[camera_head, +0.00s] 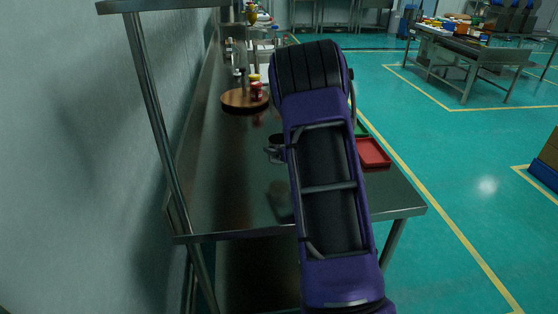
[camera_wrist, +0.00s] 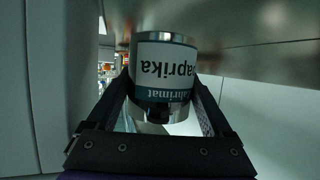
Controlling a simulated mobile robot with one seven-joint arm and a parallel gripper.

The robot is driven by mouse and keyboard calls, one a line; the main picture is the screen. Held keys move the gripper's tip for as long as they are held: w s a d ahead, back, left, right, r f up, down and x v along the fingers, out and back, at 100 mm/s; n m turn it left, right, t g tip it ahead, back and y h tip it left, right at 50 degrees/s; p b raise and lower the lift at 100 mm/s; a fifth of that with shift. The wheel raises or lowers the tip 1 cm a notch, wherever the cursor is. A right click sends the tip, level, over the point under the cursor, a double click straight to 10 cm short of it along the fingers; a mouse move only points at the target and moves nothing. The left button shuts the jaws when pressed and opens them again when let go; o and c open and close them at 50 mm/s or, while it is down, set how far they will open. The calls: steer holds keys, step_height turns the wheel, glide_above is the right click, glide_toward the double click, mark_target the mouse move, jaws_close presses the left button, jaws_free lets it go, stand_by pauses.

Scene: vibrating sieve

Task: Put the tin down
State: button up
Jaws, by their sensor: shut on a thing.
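The tin (camera_wrist: 165,68), a metal cylinder with a white and dark label reading "Paprika", fills the middle of the wrist view. Its lettering appears upside down there. My gripper (camera_wrist: 161,88) is shut on it, with one black finger on each side. The steel worktop (camera_wrist: 255,62) shows close to the tin in the upper part of the wrist view; I cannot tell whether they touch. In the head view my purple arm reaches over the worktop (camera_head: 225,190) and hides most of the gripper and tin.
A round wooden board (camera_head: 237,104) with small jars (camera_head: 256,88) stands farther back on the worktop. A red tray (camera_head: 373,153) lies at the right edge, beside my arm. The front left of the worktop is bare. A metal post (camera_head: 150,100) rises at the left.

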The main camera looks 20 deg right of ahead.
mark_target(279, 162)
steer(key=shift+f, duration=2.7)
steer(key=shift+f, duration=0.15)
steer(key=o, duration=1.1)
steer(key=shift+o, duration=0.2)
steer(key=shift+r, duration=0.2)
steer(key=v, duration=1.2)
steer(key=shift+f, duration=0.1)
